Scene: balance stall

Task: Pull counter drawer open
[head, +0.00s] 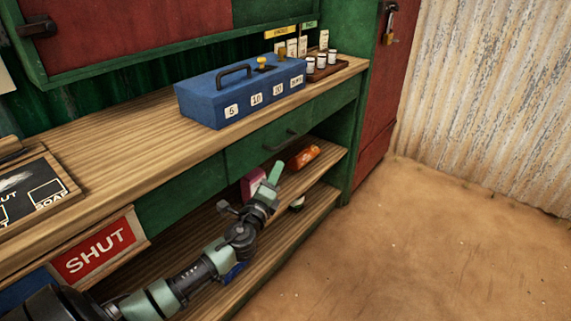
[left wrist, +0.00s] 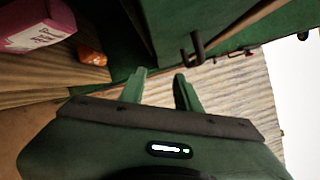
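The green counter drawer (head: 250,153) sits under the wooden counter top and looks closed. Its dark bar handle (head: 281,140) is on the front; the handle also shows in the left wrist view (left wrist: 198,47), beyond and slightly right of the fingertips. My left gripper (head: 275,173) is below the handle, in front of the shelf opening. In the left wrist view its two green fingers (left wrist: 160,78) are apart with nothing between them. The gripper appears apart from the handle. My right gripper is not in view.
A blue box (head: 205,103) with a handle and number labels stands on the counter (head: 150,145), beside small jars (head: 321,61). A pink box (head: 251,183) and orange packet (head: 300,158) lie on the shelf below. A red "SHUT" sign (head: 95,248) hangs left. The dirt floor (head: 420,250) is clear.

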